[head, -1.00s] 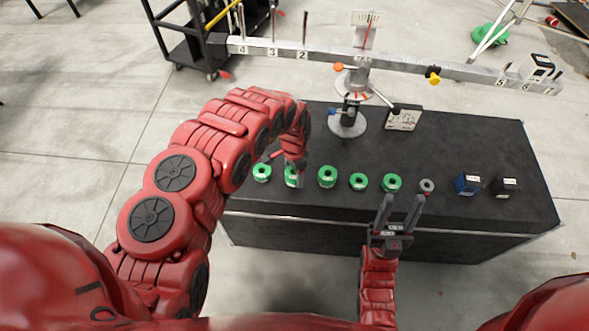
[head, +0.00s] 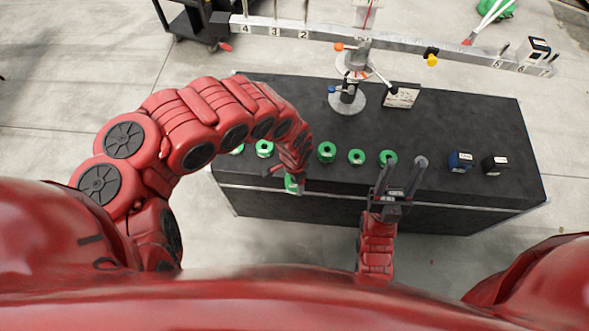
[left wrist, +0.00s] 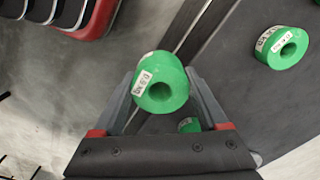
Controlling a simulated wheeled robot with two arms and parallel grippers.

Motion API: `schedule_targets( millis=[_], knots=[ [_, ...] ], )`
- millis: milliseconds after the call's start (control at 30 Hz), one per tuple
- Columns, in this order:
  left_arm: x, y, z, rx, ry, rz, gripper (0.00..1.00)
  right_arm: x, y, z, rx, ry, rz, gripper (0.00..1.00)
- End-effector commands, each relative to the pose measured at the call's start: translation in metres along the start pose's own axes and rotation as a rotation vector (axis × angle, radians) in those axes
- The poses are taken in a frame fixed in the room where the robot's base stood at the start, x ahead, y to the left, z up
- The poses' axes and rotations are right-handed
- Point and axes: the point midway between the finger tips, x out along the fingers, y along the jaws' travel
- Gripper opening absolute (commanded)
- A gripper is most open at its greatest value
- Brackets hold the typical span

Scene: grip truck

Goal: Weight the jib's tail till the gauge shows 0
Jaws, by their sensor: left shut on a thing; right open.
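The grey jib beam (head: 385,43) spans the top of the head view, with numbered marks at both ends. A gauge (head: 366,14) stands above its pivot, cut off by the frame; its reading cannot be told. My left gripper (head: 292,180) is shut on a green ring weight (head: 292,187), near the table's front edge. Other green weights (head: 327,152) stand in a row on the black table (head: 290,110). My right gripper (head: 401,166) is open and empty, by the table's front edge.
A grey weight (head: 421,162), a blue block (head: 460,161) and a black block (head: 494,164) stand right of the green weights. A small white-faced box (head: 401,96) is beside the jib's stand (head: 346,98). A black block (head: 537,48) sits on the beam's right end.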

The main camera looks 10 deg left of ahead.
Motion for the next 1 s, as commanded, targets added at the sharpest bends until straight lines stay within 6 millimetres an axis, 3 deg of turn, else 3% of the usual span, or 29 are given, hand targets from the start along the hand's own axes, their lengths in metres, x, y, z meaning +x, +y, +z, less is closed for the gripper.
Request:
schedule_targets(
  millis=[300,1000],
  knots=[
    [-0.011,0.012,0.006,-0.002,0.004,0.001,0.0,0.018,0.001,-0.003,0.0,0.0,0.0,0.5],
    [-0.051,0.012,0.006,0.0,0.003,0.001,0.0,0.058,0.003,-0.01,0.0,0.0,0.0,0.5]
  ],
)
